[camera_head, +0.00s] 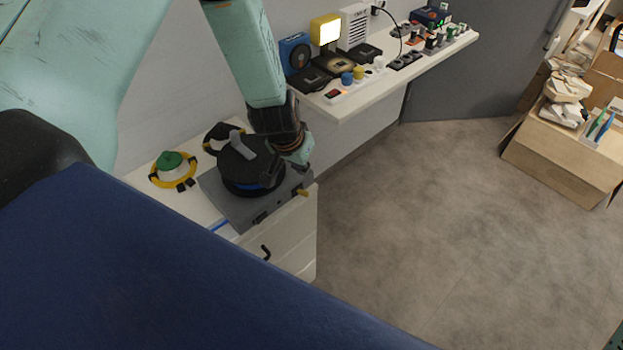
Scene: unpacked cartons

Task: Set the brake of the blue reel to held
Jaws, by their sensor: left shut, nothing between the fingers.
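A reel (246,168) with a black drum and a blue band low on its side sits on a grey base plate (222,203) on the white cabinet top. A grey lever-like piece (242,146) lies across the drum's top. A small brass-coloured tab (303,193) sticks out at the plate's right corner. I cannot tell which part is the brake or how it is set. My left gripper (300,158) is shut and empty, just behind and right of the drum. Its fingertips are partly hidden, and I cannot tell whether they touch the reel. My right gripper is not in view.
A shelf (390,85) with a lit yellow lamp (327,32) and several devices runs along the wall. A cardboard carton (555,155) stands right. The floor (430,220) between is clear.

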